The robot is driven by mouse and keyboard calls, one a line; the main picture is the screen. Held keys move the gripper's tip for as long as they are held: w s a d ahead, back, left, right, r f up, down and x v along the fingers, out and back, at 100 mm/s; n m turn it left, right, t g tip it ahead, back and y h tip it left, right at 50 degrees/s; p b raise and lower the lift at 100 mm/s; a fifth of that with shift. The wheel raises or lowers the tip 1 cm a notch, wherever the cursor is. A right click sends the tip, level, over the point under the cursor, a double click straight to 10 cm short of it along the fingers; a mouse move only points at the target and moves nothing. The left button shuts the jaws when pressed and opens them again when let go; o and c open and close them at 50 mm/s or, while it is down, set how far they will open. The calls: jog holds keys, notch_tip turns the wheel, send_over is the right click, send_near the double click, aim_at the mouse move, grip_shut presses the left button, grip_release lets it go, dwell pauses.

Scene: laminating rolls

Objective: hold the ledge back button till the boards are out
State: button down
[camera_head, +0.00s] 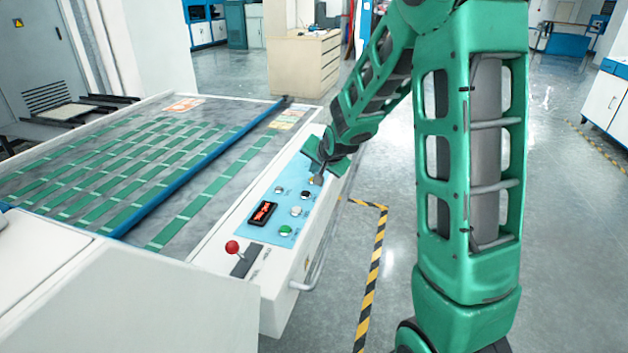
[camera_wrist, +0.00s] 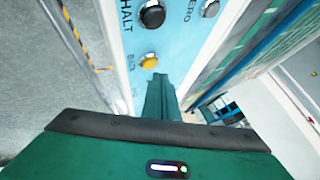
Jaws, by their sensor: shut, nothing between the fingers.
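My gripper (camera_head: 317,180) is shut and empty at the far end of the light blue control panel (camera_head: 290,213). In the wrist view its closed fingers (camera_wrist: 160,82) point at the panel just below a yellow button (camera_wrist: 149,61). The label beside that button is small and looks like "BACK". I cannot tell whether the fingertips touch the panel or the button. Rows of green boards (camera_head: 118,165) lie on the machine's grey bed, with a long blue bar (camera_head: 185,177) running across them.
A black button (camera_wrist: 152,14) marked "HALT" and a silver one (camera_wrist: 210,8) marked "ZERO" are close by. A rail (camera_head: 312,268) runs along the machine's side.

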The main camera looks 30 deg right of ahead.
jog(key=shift+f, duration=0.2)
jog(key=shift+f, duration=0.2)
jog(key=shift+f, duration=0.4)
dwell(0.7)
jog(key=shift+r, duration=0.1)
dwell(4.7)
jog(key=shift+r, duration=0.75)
jog(key=shift+r, duration=2.5)
